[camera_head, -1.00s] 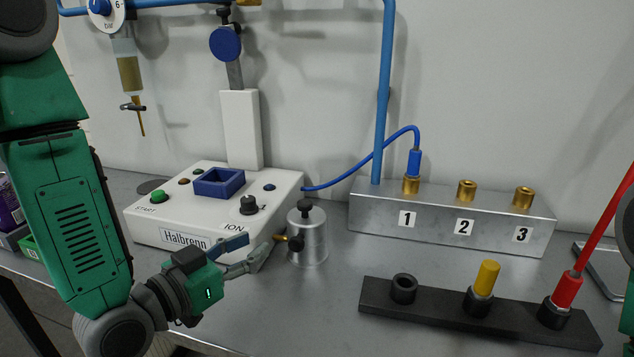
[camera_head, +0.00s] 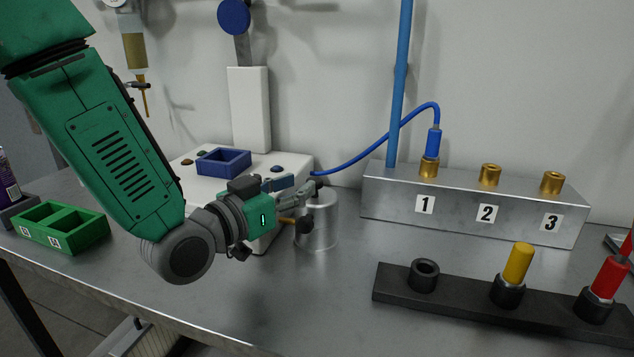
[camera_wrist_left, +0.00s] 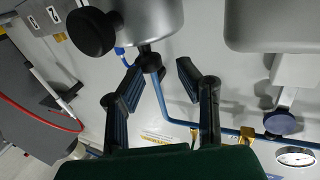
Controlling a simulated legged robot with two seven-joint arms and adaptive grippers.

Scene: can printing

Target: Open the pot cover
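The pot (camera_head: 318,232) is a small silver cylinder standing on the metal table. A black knob (camera_head: 318,188) sits on top of its cover, and a larger black knob (camera_head: 304,226) sticks out of its side. My left gripper (camera_head: 303,189) is at the cover's height, just left of the top knob. In the left wrist view, the pot (camera_wrist_left: 158,18) is at the top edge. The open fingers (camera_wrist_left: 164,66) point at the top knob (camera_wrist_left: 150,60), which shows between the fingertips, closer to the left one. I cannot tell whether they touch. My right gripper is not in view.
The white printing machine (camera_head: 255,170) stands behind my left gripper. A metal block (camera_head: 460,217) with brass ports numbered 1 to 3 is right of the pot. A black holder (camera_head: 455,295) with yellow and red plugs lies in front. A green tray (camera_head: 62,228) is at left.

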